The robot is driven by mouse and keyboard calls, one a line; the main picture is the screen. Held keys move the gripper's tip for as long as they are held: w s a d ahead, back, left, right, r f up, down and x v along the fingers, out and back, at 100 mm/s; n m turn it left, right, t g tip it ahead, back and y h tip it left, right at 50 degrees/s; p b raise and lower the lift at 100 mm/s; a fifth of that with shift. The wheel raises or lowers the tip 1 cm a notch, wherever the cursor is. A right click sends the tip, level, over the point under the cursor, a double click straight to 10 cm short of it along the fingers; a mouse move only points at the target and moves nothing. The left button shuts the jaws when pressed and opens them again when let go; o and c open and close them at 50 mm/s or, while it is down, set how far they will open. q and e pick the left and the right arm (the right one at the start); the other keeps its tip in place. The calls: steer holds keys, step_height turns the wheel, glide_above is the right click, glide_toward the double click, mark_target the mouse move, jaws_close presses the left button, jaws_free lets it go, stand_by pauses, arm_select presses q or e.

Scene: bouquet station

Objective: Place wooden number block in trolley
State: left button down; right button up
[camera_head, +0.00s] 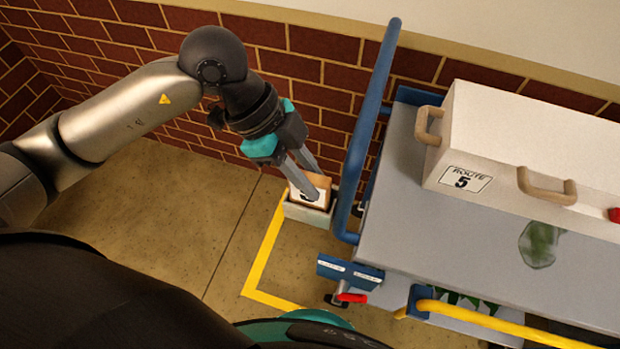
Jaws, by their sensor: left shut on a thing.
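The wooden number block (319,182) has a tan wooden edge and a white face with a dark figure, partly covered by a finger. My left gripper (315,184) is shut on it, pointing down and to the right. The block is at the mouth of a small pale open-topped holder (302,215); I cannot tell whether it touches the holder. The trolley (395,238) has a grey top and a blue tubular handle (357,150) just right of the block. My right gripper is not in view.
A white case (540,140) labelled "ROUTE 5" with wooden handles sits on the trolley. A blue label plate (350,272), a red lever (352,298) and a yellow tube (480,318) are at its near side. A brick wall (310,65) stands behind. Yellow tape (262,262) marks the floor.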

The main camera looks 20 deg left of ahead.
arm_select(q)
steer(key=shift+f, duration=0.5)
steer(key=c, duration=1.1)
jaws_free()
steer(key=o, duration=0.4)
steer(key=shift+r, duration=0.1)
steer(key=shift+c, duration=0.2)
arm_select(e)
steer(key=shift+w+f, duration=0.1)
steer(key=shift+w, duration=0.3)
arm_select(q)
steer(key=shift+w, duration=0.1)
